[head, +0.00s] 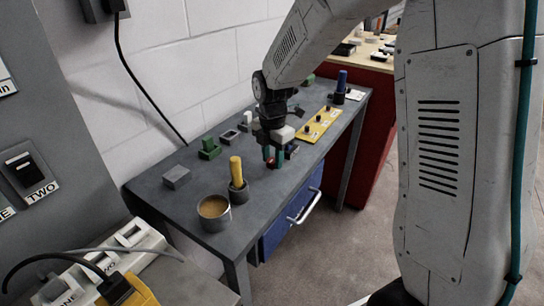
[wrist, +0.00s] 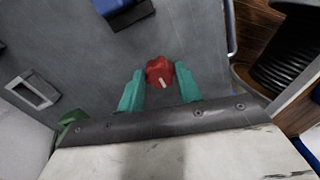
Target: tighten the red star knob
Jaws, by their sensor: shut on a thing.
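The red star knob (wrist: 160,71) shows in the wrist view between the fingertips, with a pale mark on its top. In the head view its red side (head: 270,164) is partly hidden by the fingers, low over the grey bench. My gripper (head: 273,159), with teal fingers, is shut on the knob. In the wrist view the fingers (wrist: 160,82) stand to the left and right of it. What the knob is mounted on is hidden.
The grey bench (head: 187,209) holds a yellow handle in a dark holder (head: 237,176), a round tan-filled cup (head: 213,212), a grey block (head: 176,177), a green block (head: 209,148) and a yellow board (head: 326,117).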

